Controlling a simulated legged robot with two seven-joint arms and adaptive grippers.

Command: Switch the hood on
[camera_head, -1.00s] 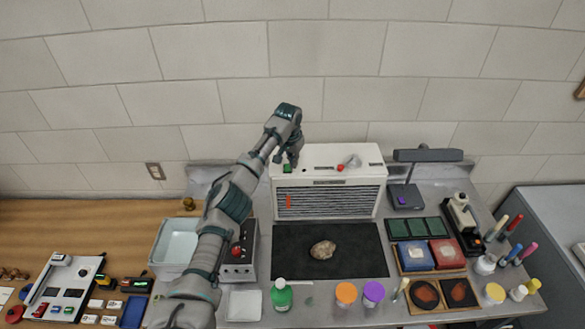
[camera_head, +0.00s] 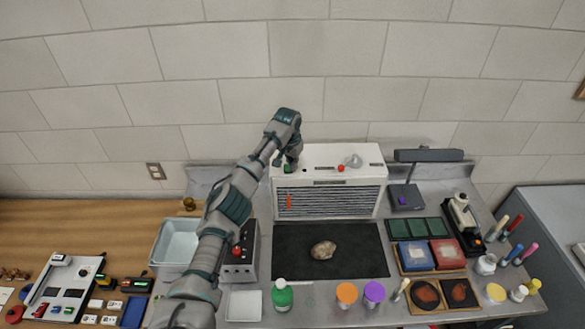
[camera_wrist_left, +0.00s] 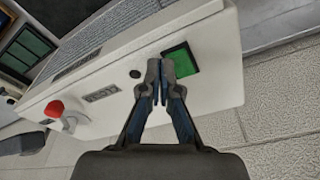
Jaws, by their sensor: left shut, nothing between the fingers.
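The hood (camera_head: 372,170) is a white box with a grey louvred front, standing at the back of the steel bench. Its top panel carries a green square switch (camera_wrist_left: 181,62) in a dark frame, seen close up in the left wrist view. My left gripper (camera_head: 291,168) is shut and empty at the top left of the hood. In the left wrist view its fingertips (camera_wrist_left: 158,88) are just beside the green switch and partly cover its edge. I cannot tell whether they touch it. My right gripper is not in view.
A red button (camera_wrist_left: 54,109) and a grey knob sit further along the hood's top. A dark mat (camera_head: 360,250) with a brown stone (camera_head: 323,250) lies before the hood. A lamp (camera_head: 406,196) stands to its right. A control box (camera_head: 236,272) is under my left arm.

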